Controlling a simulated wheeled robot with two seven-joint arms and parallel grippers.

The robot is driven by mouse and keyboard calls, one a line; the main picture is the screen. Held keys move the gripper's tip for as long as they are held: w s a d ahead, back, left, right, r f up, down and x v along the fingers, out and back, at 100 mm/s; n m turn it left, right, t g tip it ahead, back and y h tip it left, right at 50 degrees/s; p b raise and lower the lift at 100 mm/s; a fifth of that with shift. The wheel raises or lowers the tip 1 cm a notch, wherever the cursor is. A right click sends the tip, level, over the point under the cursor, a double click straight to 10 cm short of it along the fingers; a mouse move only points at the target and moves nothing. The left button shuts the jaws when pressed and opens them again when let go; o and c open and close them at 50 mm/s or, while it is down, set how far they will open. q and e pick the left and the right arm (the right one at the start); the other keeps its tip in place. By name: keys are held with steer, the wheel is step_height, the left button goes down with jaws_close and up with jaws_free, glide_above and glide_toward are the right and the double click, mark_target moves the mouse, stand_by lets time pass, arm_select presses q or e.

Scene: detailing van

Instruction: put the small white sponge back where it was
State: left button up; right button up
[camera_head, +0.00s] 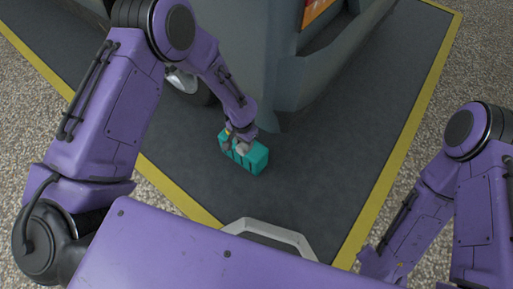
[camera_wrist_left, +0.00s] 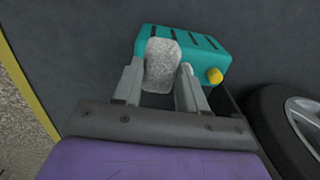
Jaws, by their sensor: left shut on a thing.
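The small white sponge (camera_wrist_left: 161,62) is a pale, rounded, speckled block in the left wrist view. My left gripper (camera_wrist_left: 159,86) is shut on it, with one finger on each side. In the head view my left gripper (camera_head: 239,139) is low at the teal box (camera_head: 257,160), and the sponge is hard to make out there. The teal box also shows in the left wrist view (camera_wrist_left: 207,45), with dark slots along its top and a yellow knob. The sponge overlaps the box's near side in that view; I cannot tell whether they touch. My right gripper's fingers are out of view.
The teal box stands on a dark mat (camera_head: 310,195) with a yellow border, beside the grey van (camera_head: 245,45). A van wheel (camera_head: 190,85) is close to my left forearm. The mat to the right of the box is clear.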

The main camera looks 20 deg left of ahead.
arm_select(q)
steer(key=w+d+f+b, duration=0.1)
steer(key=f, duration=0.1)
steer(key=w+d+f+b, duration=0.1)
steer(key=w+f, duration=0.1)
steer(key=w+d+f+b, duration=0.1)
steer(key=f, duration=0.1)
steer(key=shift+w+f, duration=0.15)
steer(key=shift+w, duration=0.2)
step_height(320, 180, down, 3)
steer(key=shift+w+f+b, duration=0.1)
steer(key=shift+b, duration=0.9)
steer(key=shift+f, duration=0.1)
steer(key=shift+c, duration=0.4)
steer(key=shift+r, duration=0.2)
steer(key=o, duration=1.2)
steer(key=shift+f, duration=0.1)
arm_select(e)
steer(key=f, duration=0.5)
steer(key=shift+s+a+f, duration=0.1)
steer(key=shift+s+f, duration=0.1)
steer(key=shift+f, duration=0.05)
arm_select(q)
step_height(320, 180, up, 12)
steer(key=p, duration=0.5)
steer(key=shift+p, duration=0.3)
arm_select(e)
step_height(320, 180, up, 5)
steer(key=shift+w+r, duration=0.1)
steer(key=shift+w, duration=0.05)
